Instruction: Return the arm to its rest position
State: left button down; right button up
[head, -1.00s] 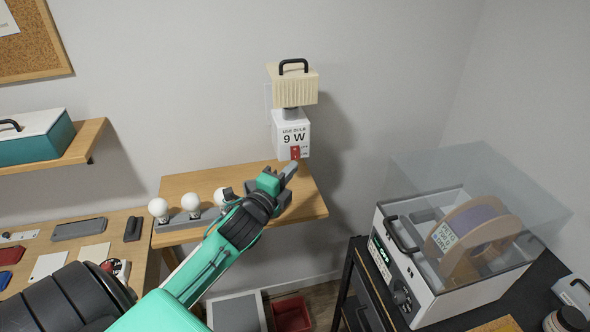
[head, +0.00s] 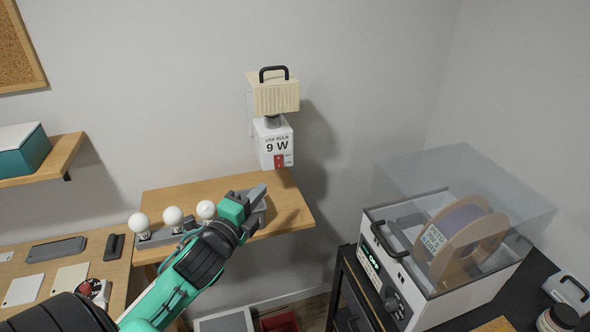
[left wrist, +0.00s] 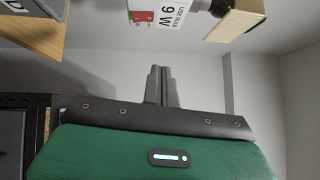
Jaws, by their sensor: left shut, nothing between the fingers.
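My left arm reaches in from the lower left in the head view. Its gripper (head: 256,192) is shut and empty, above the wooden wall shelf (head: 290,215) and in front of the lamp fixture. In the left wrist view the gripper's fingers (left wrist: 161,86) are together with nothing between them. The lamp fixture has a white box (head: 275,145) marked "USE BULB 9 W" with a red switch, and a cream shade (head: 275,97) with a black handle above. The white box also shows at the top of the left wrist view (left wrist: 172,14). My right gripper is not in view.
White bulbs (head: 173,215) stand in a grey holder on the shelf, beside my left forearm. A clear-lidded filament box (head: 405,270) stands on a dark bench at the right. A teal box (head: 22,157) sits on an upper-left shelf. A red bin (head: 280,322) is below.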

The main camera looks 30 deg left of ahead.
pick_arm(q)
jog(key=s+d+f+n+g, duration=0.25)
jog(key=f+n+g, duration=0.2)
jog(key=f, duration=0.35)
jog(key=s+d+f+n+g, duration=0.25)
jog(key=s+f+n, duration=0.2)
jog(key=f, duration=0.35)
jog(key=s+d+f+n+g+h, duration=0.1)
jog(key=s+d+f+n+g, duration=0.35)
jog(key=s, duration=0.25)
jog(key=s+d+f+n+g+h, duration=0.1)
jog(key=s+d+f+n+g, duration=0.3)
jog(key=s, duration=0.4)
notch_tip(320, 180, down, 33)
jog(key=m+g, duration=0.1)
jog(key=m, duration=0.1)
jog(key=s+a+f+g, duration=0.1)
jog(key=s+a+f, duration=0.2)
jog(key=s+f, duration=1.6)
jog(key=shift+y, duration=0.3)
